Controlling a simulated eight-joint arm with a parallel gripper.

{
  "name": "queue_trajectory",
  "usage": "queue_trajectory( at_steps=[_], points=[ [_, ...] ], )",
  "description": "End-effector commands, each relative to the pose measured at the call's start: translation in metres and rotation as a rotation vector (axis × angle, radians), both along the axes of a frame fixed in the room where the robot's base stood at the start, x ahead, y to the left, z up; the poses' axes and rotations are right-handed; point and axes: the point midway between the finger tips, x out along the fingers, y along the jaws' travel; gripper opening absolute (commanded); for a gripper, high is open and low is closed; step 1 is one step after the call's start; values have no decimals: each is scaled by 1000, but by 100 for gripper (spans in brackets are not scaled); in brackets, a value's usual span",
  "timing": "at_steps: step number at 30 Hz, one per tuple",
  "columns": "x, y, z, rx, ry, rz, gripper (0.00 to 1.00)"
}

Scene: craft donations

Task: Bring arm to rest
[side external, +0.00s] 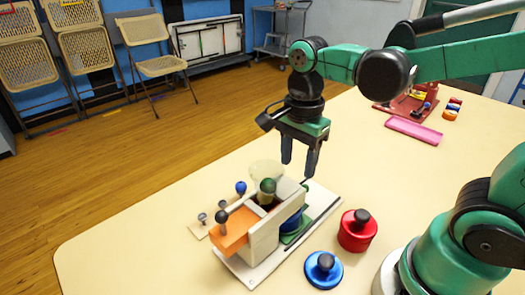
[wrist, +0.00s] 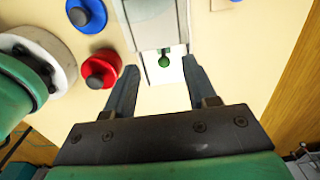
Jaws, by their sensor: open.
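My gripper (side external: 300,163) hangs from my green and black arm, fingers pointing down, above the far end of a white and orange box-like apparatus (side external: 262,246) on the table. The fingers are apart with nothing between them. In the wrist view my gripper (wrist: 154,82) is also open and empty, with a green knob (wrist: 165,61) and part of the white apparatus (wrist: 152,22) beyond the fingertips. The apparatus stands on a pale base plate with an orange block (side external: 233,228) at its near end.
A red knobbed lid or pot (side external: 352,236) and a blue knobbed disc (side external: 323,272) lie right of the apparatus. A pink tray (side external: 413,131) and a red stand (side external: 397,108) sit farther back. The table (side external: 150,215) is clear at left; folding chairs (side external: 155,62) stand on the floor beyond.

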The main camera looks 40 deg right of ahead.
Motion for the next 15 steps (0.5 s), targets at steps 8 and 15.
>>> queue_trajectory(
  at_steps=[8, 15],
  points=[
    [0, -1, 0, -1, -8, 15, 51],
    [0, -4, 2, -39, -185, 457, 51]
  ],
)
